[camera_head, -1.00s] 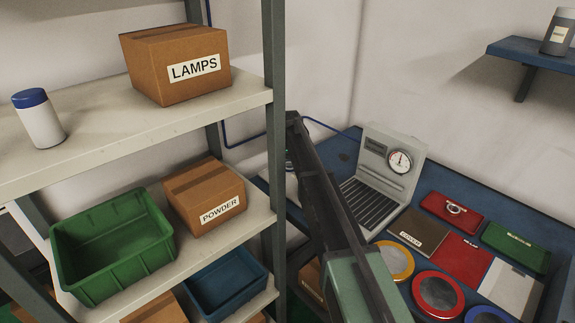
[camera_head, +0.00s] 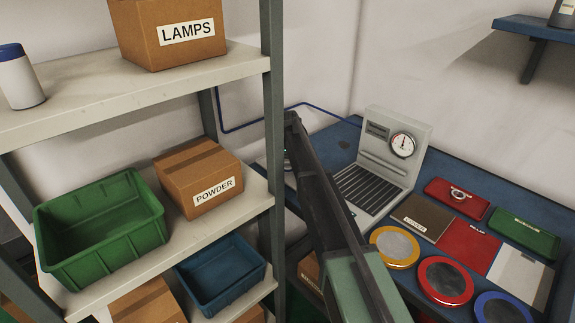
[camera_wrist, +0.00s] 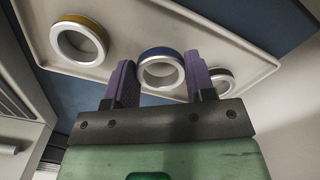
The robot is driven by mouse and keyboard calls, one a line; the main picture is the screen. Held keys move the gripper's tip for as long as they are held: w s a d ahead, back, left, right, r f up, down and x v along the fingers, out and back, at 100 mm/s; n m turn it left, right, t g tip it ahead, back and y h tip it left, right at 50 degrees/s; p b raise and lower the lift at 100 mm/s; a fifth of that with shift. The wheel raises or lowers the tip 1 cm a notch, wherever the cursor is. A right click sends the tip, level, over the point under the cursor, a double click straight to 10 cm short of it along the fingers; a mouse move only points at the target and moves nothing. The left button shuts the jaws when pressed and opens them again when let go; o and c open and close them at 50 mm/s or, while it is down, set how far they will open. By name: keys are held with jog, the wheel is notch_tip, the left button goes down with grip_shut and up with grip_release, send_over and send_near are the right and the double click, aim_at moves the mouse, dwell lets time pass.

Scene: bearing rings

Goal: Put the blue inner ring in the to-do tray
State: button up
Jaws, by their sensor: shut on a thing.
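In the wrist view the blue inner ring (camera_wrist: 160,68), a silver ring with a blue outer band, sits between the two purple fingers of my gripper (camera_wrist: 162,80). My gripper is shut on it. The ring is over a pale, low-rimmed tray (camera_wrist: 115,15); I cannot tell whether it touches the tray. A yellow-banded ring (camera_wrist: 79,43) lies on the tray to the left, and a dark-banded ring (camera_wrist: 219,78) lies to the right, partly behind a finger. In the head view my gripper is out of sight. I cannot tell which tray is the to-do tray.
A grey gauge instrument (camera_head: 398,150) stands on the blue bench. To its right are a red tray (camera_head: 470,190) with a ring, a green tray (camera_head: 524,238), a brown cover (camera_head: 425,215), and round yellow (camera_head: 395,247), red (camera_head: 444,281) and blue (camera_head: 502,308) pieces. Shelving (camera_head: 268,110) stands left.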

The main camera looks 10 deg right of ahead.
jog(key=shift+f+b, duration=0.55)
jog(key=shift+f, duration=0.05)
jog(key=o, duration=1)
jog(key=shift+r, duration=0.15)
notch_tip(320, 180, up, 11)
jog(key=p, duration=1.1)
jog(key=shift+f, duration=0.2)
